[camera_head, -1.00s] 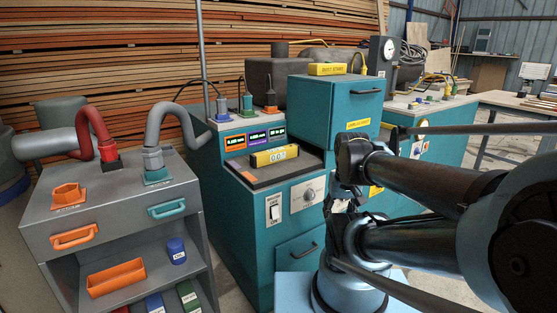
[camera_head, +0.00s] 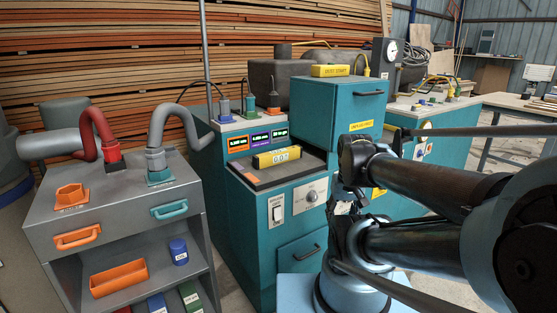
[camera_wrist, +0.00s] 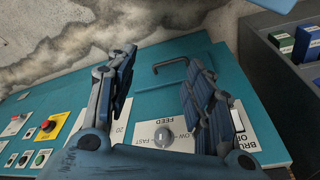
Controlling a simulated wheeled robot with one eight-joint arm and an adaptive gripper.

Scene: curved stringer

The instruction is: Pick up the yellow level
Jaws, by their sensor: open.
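The yellow level (camera_head: 276,157) lies on the dark tray-like top of the teal machine, below its small displays, in the head view. Its face carries a readout. It is not visible in the wrist view. My gripper (camera_wrist: 155,92) shows in the wrist view with its two fingers apart and nothing between them. It faces the teal machine's front panel, with the feed dial (camera_wrist: 163,138) and a drawer handle in view. In the head view my arm stands to the right of the level, and the fingertips are hard to make out.
A grey cart (camera_head: 112,200) with red and grey hoses stands to the left. An orange bin (camera_head: 118,278) and a blue can (camera_head: 179,251) sit on its shelf. Concrete floor shows beyond the machine.

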